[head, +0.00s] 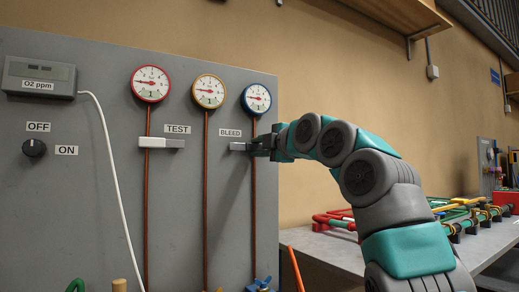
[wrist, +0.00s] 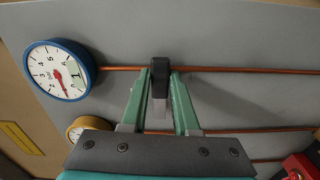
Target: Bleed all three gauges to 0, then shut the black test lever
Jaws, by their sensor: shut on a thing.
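Three round gauges hang on the grey panel: red-rimmed (head: 150,84), yellow-rimmed (head: 209,91) and blue-rimmed (head: 256,99). Their needles all point left; exact readings are too small to tell. The blue gauge also shows in the wrist view (wrist: 60,71), its red needle near the low end. A horizontal lever (head: 161,143), part white and part grey, sits by the TEST label. A grey lever (head: 238,147) sits under BLEED. My gripper (head: 266,146) is at its right end. In the wrist view my gripper (wrist: 160,88) is shut on a black-tipped lever (wrist: 160,68).
A grey O2 meter (head: 39,77) and a black knob (head: 34,148) marked OFF and ON are at the panel's left. Copper pipes run below the gauges. A blue valve handle (head: 260,284) is at the bottom. A bench with coloured pipes (head: 462,215) stands at right.

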